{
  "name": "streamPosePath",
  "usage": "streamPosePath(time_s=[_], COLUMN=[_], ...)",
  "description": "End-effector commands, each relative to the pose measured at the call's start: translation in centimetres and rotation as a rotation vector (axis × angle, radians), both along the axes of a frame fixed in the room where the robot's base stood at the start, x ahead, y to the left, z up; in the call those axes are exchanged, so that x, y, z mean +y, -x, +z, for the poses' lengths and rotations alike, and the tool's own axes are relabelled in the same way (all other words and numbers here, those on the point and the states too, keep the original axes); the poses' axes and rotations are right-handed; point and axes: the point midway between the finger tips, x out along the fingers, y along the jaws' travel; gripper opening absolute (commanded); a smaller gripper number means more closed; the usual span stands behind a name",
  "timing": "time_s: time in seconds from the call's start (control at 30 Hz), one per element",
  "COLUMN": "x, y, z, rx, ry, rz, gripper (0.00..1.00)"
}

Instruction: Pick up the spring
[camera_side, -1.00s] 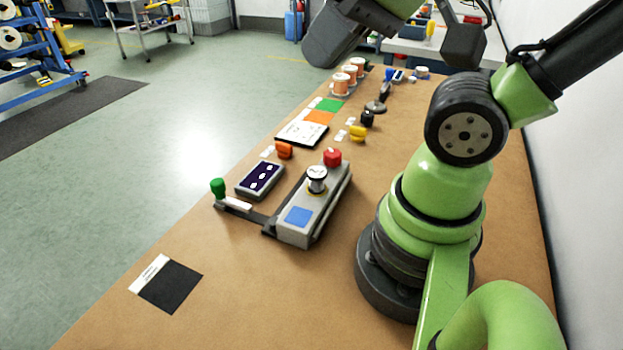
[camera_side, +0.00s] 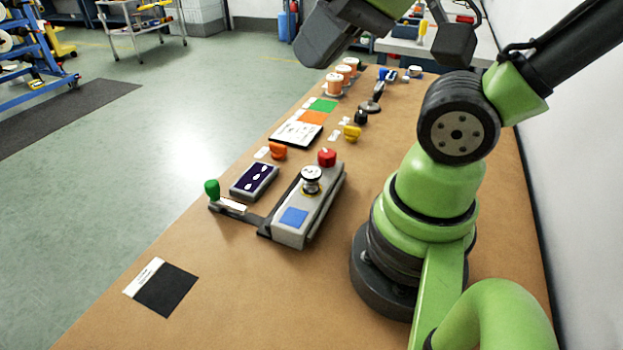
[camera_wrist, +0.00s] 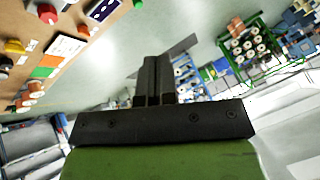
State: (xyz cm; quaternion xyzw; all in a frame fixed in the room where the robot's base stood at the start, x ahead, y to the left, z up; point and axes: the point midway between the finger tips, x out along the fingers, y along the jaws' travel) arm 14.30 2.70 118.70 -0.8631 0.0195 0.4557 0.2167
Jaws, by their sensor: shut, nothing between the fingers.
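I cannot make out a spring for certain in either view. A grey tension device (camera_side: 290,219) stands on the table, with a silver round cap (camera_side: 312,174) on a short post, a red knob (camera_side: 327,157) and a blue square on top. Whether a spring sits under the cap is too small to tell. In the wrist view, my gripper (camera_wrist: 153,62) is shut and empty, its two dark fingers side by side with no object at their tips. In the side view, its fingertips cannot be seen.
The brown table (camera_side: 235,300) holds a dark display box (camera_side: 254,181), a green-knobbed lever (camera_side: 212,189), orange (camera_side: 278,151) and yellow (camera_side: 351,132) knobs, copper spools (camera_side: 334,85) and a black square (camera_side: 166,290). The front of the table is mostly clear.

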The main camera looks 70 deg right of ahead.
Motion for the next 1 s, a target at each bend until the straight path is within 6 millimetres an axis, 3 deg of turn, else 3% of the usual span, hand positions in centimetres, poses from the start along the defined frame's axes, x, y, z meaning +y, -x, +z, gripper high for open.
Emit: streamPosePath(time_s=[0.27,0.53,0.87,1.0], x=[0.0,0.0,0.0,-0.1], y=[0.0,0.0,-0.1,-0.7], z=[0.0,0.0,-0.2,-1.8], rx=[0.0,0.0,0.018,0.145], ry=[0.0,0.0,0.011,0.097], rz=[0.0,0.0,0.012,0.095], gripper=[0.02,0.64,0.65,0.65])
